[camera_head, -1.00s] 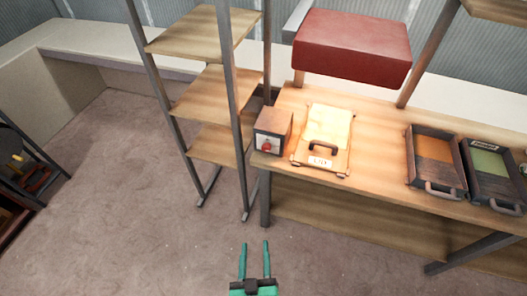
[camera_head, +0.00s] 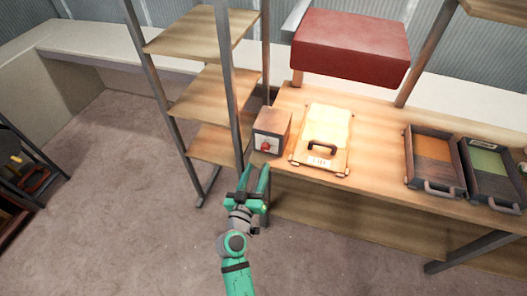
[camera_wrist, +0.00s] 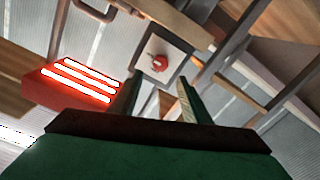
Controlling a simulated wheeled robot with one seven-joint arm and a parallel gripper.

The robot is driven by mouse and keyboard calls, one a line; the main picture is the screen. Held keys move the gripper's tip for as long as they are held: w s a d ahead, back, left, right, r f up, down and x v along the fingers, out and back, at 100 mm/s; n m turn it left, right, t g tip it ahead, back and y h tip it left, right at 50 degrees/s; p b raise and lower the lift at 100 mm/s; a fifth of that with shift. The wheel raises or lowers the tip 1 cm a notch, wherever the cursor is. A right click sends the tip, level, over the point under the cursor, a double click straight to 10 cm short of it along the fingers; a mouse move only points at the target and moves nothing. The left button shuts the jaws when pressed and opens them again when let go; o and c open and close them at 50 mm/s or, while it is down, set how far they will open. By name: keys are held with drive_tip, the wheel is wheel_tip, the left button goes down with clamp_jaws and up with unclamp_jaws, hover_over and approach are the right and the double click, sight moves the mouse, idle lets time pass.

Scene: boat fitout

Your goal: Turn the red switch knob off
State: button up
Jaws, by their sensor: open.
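The red switch knob (camera_head: 265,146) sits on the pale front plate of a brown box (camera_head: 272,123) at the left end of the wooden workbench. My gripper (camera_head: 257,170) is open and empty, just in front of and below the box in the head view. In the wrist view the red knob (camera_wrist: 159,63) shows on its square plate (camera_wrist: 172,51), ahead of and beyond my two fingertips (camera_wrist: 159,87). The fingers look apart from the knob.
A metal-framed wooden shelf unit (camera_head: 205,91) stands close on the left of the box. A red lamp hood (camera_head: 351,46) hangs above. Two trays (camera_head: 436,161) stand farther right on the bench (camera_head: 378,151).

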sight(264, 150)
drive_tip(key=x, duration=0.9)
drive_tip(key=shift+d, duration=0.1)
drive_tip(key=shift+s, duration=0.1)
drive_tip(key=c, duration=1)
